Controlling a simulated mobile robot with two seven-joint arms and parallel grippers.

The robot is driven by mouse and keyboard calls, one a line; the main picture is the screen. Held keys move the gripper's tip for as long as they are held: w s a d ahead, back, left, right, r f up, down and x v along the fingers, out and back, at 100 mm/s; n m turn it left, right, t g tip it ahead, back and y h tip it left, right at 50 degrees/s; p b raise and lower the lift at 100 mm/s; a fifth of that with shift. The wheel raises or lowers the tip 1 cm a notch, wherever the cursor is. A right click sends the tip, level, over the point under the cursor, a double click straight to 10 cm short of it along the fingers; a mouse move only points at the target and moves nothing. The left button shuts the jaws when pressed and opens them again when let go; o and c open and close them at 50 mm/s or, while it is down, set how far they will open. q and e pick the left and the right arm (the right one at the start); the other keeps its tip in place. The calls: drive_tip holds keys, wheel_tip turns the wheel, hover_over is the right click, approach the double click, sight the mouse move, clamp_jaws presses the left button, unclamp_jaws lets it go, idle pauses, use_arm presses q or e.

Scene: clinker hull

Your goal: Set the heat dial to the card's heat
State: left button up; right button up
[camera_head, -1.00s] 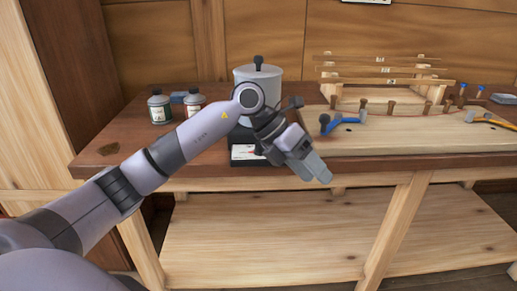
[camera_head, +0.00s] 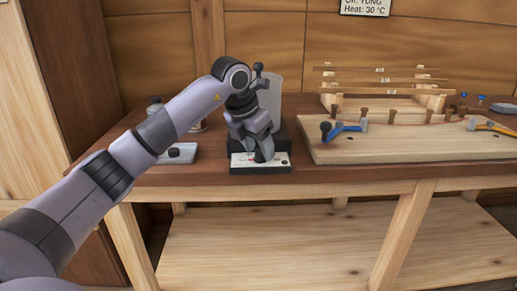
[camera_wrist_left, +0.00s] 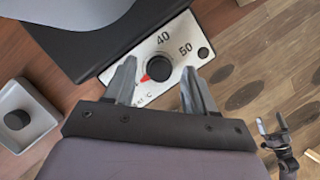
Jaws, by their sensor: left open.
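The card (camera_head: 365,6) on the back wall reads "Oil: TUNG" and "Heat: 30 °C"; its top is cut off. The heat dial is a black knob (camera_wrist_left: 159,68) on a white panel (camera_head: 277,166) at the front of the black heater base (camera_head: 284,140). In the left wrist view its red pointer is at the knob's lower left, with 40 above and 50 to the right; the lower marks are partly hidden. My left gripper (camera_wrist_left: 159,72) is open, its fingers on either side of the knob; contact is unclear. My right gripper (camera_wrist_left: 272,128) shows small at the lower right.
A grey pot (camera_head: 272,97) stands on the heater, partly behind my left arm. A white dish (camera_head: 180,155) with a black piece in it lies left of the heater. A wooden board (camera_head: 400,147) with pegs and clamps takes the bench's right side.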

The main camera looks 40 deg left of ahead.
use_arm(q)
drive_tip(key=shift+w+f, duration=0.15)
drive_tip(key=shift+f, duration=0.15)
clamp_jaws()
drive_tip(key=shift+r, duration=0.1)
